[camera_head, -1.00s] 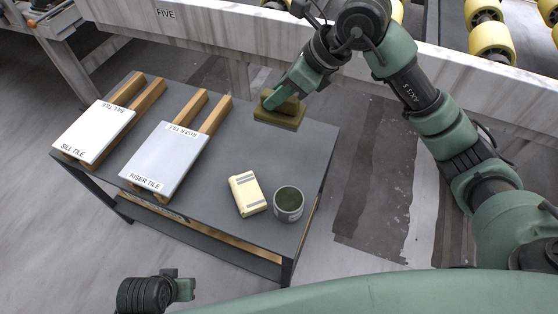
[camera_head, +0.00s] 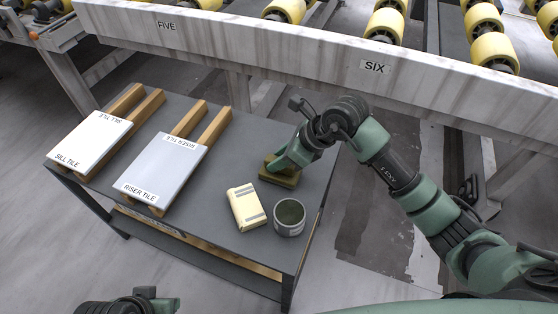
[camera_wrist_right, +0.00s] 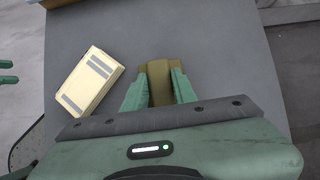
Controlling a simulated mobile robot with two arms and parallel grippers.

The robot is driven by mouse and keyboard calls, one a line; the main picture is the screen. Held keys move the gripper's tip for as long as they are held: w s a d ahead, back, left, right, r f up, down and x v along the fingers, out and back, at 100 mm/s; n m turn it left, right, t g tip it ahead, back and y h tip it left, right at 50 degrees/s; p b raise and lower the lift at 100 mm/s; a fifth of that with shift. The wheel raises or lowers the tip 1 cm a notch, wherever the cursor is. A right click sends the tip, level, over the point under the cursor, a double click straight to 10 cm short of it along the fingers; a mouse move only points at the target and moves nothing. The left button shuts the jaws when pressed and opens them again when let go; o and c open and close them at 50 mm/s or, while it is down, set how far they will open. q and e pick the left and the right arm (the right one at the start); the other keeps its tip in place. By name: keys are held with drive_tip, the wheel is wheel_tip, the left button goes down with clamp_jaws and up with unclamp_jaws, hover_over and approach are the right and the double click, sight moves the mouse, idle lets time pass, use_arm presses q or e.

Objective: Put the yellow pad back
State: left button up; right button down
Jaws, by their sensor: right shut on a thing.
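An olive-yellow pad (camera_head: 283,178) with a raised grip block is at the right part of the grey table, behind the tin. My right gripper (camera_head: 285,164) is shut on its block. In the right wrist view the olive block (camera_wrist_right: 160,84) sits between the two green fingers (camera_wrist_right: 160,90). The pad's underside is hidden, so I cannot tell whether it touches the table. My left gripper (camera_head: 155,300) is at the bottom edge, partly cut off. In the right wrist view two green fingertips (camera_wrist_right: 6,72) stand apart at the left edge.
A pale yellow pack with grey bands (camera_head: 246,207) and an open grey tin (camera_head: 289,217) stand close in front of the pad. The riser tile (camera_head: 160,170) and sill tile (camera_head: 90,143) rest on wooden bars at left. A conveyor beam (camera_head: 300,50) runs behind the table (camera_head: 225,225).

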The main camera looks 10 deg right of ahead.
drive_tip(key=c, duration=1.1)
unclamp_jaws()
drive_tip(key=shift+f, duration=0.25)
drive_tip(key=p+v, duration=0.1)
drive_tip(key=v, duration=0.5)
drive_tip(key=shift+w+d+r, duration=0.1)
drive_tip(key=shift+r, duration=0.15)
use_arm(q)
drive_tip(key=p+x, duration=0.1)
drive_tip(key=x, duration=0.2)
drive_tip(key=shift+w+d, duration=0.1)
use_arm(e)
drive_tip(key=v, duration=0.5)
drive_tip(key=shift+d+r, duration=0.15)
drive_tip(key=shift+r, duration=0.15)
